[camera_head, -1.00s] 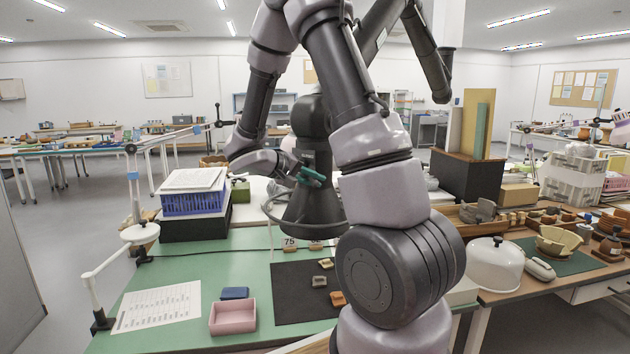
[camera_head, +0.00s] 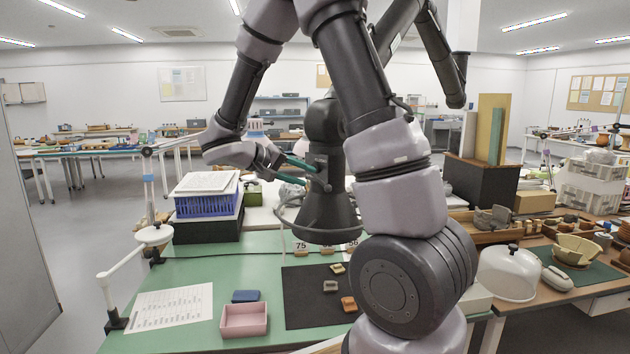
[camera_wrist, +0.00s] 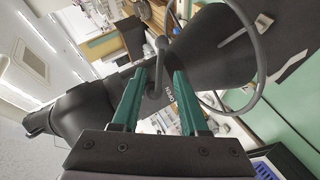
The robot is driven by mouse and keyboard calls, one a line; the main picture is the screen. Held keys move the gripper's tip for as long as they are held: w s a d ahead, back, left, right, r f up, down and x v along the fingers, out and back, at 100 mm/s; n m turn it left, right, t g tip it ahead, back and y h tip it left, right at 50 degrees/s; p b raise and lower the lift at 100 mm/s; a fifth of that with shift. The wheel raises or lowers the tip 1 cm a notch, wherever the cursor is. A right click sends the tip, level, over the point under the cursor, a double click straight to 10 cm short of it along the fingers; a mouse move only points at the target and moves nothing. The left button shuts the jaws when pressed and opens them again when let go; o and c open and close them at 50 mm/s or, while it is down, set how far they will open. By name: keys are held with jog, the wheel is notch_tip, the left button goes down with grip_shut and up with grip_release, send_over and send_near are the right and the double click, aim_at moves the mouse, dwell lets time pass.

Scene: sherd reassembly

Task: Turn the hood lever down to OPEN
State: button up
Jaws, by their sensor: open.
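The dark cone-shaped hood (camera_head: 325,215) hangs over the green bench, with its grey hoop around it. The grey lever (camera_wrist: 161,46) has a rounded end and stands out from the neck. My gripper (camera_wrist: 160,75) is open, its two teal fingers on either side of the lever in that view; contact cannot be told. In the head view my gripper (camera_head: 308,172) is at the left side of the hood's neck, and the lever there is hard to make out.
A blue basket (camera_head: 208,204) with papers stands left of the hood. A pink tray (camera_head: 244,320), a blue box (camera_head: 246,296) and a dark mat (camera_head: 300,295) with small sherds lie on the bench below. A white jointed stand (camera_head: 130,275) is at the bench's left edge.

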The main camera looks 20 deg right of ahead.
aim_at(322, 183)
jog(key=shift+s+a+r, duration=0.1)
jog(key=shift+a+r, duration=0.15)
jog(key=shift+a, duration=0.3)
jog(key=shift+c, duration=0.2)
